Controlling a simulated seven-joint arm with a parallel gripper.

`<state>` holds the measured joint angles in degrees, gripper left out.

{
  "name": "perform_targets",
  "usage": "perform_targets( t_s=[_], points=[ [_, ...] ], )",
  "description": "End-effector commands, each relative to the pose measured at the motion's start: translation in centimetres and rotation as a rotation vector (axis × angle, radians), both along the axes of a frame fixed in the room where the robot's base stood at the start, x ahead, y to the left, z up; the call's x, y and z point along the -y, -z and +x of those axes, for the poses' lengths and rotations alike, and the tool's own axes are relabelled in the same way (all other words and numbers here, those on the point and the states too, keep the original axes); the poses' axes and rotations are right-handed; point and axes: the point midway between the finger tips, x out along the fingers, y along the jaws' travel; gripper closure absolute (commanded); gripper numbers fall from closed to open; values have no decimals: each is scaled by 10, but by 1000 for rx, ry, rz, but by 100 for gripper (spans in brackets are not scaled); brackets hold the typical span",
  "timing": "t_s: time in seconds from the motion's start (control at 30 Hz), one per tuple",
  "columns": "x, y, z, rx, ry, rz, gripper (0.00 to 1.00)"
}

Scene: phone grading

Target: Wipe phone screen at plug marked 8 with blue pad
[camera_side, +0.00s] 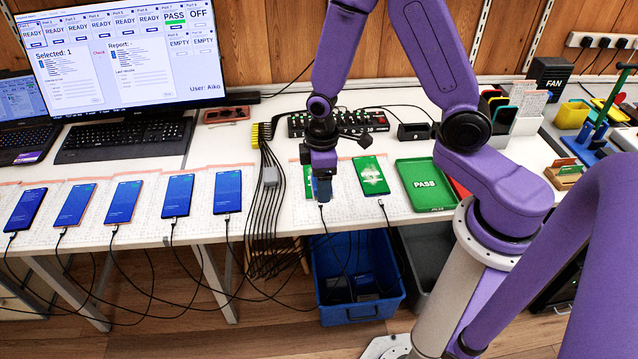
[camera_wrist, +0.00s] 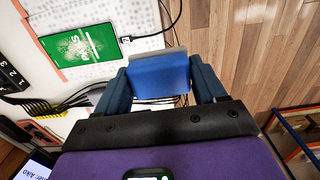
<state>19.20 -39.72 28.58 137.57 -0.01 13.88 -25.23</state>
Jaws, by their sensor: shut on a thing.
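My gripper (camera_side: 321,190) is shut on a blue pad (camera_wrist: 158,76), which sits between its two fingers in the wrist view with a grey edge on its far side. In the side view my gripper is over the front of the table and partly covers a phone with a green screen (camera_side: 308,182). A second green-screened phone (camera_side: 371,176) lies just to its right. The wrist view shows one green phone (camera_wrist: 80,45) beyond the pad, apart from it; I cannot tell which of the two it is. Plug numbers are not readable, so plug 8 cannot be picked out.
Several blue-screened phones (camera_side: 123,202) lie in a row at the left, with cables hanging over the front edge. A green PASS tray (camera_side: 425,209) is at the right. A blue bin (camera_side: 361,312) stands below the table edge. A monitor (camera_side: 122,55) stands behind.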

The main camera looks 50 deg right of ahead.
Motion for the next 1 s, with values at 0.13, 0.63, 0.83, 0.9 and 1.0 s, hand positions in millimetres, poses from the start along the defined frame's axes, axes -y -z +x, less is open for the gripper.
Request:
perform_targets(
  t_s=[0.13, 0.63, 0.83, 0.9, 1.0],
  points=[
    [49, 8, 12, -2, 176, -1, 54],
    [200, 31, 7, 0, 690, 0, 54],
    [209, 35, 5, 0, 723, 0, 54],
    [209, 39, 5, 0, 722, 0, 54],
    [209, 46, 5, -1, 721, 0, 54]
  ],
)
